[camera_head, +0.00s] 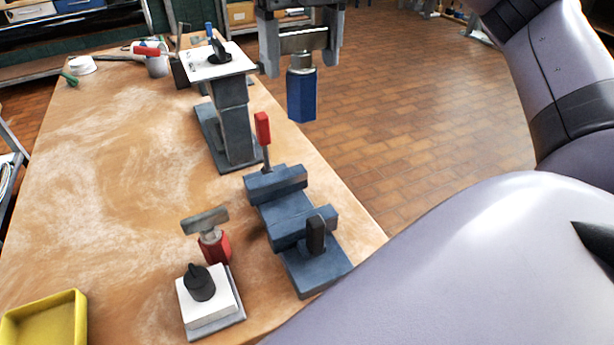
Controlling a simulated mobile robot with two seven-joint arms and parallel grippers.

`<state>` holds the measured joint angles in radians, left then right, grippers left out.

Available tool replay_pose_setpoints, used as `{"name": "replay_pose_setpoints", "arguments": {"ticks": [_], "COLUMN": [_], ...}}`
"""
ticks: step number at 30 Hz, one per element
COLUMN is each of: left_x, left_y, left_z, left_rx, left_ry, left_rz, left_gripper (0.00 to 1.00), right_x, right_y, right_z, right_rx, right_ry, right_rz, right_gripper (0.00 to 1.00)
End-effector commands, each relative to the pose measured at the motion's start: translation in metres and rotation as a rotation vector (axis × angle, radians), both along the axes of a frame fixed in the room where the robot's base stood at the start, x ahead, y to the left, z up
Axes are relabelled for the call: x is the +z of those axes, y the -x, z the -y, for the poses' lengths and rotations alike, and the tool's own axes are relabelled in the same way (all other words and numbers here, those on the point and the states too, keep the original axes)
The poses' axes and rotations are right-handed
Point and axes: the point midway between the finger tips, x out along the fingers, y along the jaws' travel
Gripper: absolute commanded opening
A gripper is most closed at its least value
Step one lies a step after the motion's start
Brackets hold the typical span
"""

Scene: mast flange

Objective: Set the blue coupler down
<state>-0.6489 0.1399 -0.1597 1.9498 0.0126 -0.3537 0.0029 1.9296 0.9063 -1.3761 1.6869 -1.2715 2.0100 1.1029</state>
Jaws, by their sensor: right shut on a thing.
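The blue coupler (302,95) hangs upright, with a grey metal top piece (302,41). My right gripper (300,58) is shut on it by that top piece, its fingers on either side. The coupler hangs in the air near the right edge of the table, to the right of the grey stand, with floor tiles behind it. Its lower end appears free. My left gripper is not in view.
The grey stand (236,130) has a white top plate (222,68). A blue-grey vise (287,212) with a red handle (262,128) is nearer. A red coupler (216,248), white block (207,306) and yellow tray (28,325) are in front. The wooden table (110,180) is clear at left-centre.

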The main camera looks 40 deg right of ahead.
Motion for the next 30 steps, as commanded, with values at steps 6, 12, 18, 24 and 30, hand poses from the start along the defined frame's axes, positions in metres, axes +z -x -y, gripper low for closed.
{"name": "replay_pose_setpoints", "arguments": {"ticks": [6,12,18,24,30], "left_x": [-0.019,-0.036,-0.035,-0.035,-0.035], "left_y": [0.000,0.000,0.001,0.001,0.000], "left_z": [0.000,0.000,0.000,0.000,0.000], "left_rx": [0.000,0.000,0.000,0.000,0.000], "left_ry": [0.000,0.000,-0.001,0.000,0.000], "left_rz": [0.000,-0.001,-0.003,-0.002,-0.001], "left_gripper": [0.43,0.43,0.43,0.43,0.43], "right_x": [-0.043,-0.084,-0.127,-0.152,-0.174], "right_y": [0.000,0.001,0.001,0.000,0.001], "right_z": [0.000,0.000,0.001,0.000,0.001], "right_rx": [0.003,0.001,-0.002,-0.001,-0.001], "right_ry": [-0.001,-0.001,0.002,0.000,0.001], "right_rz": [-0.004,-0.004,-0.001,0.001,-0.002], "right_gripper": [0.05,0.05,0.05,0.05,0.05]}}
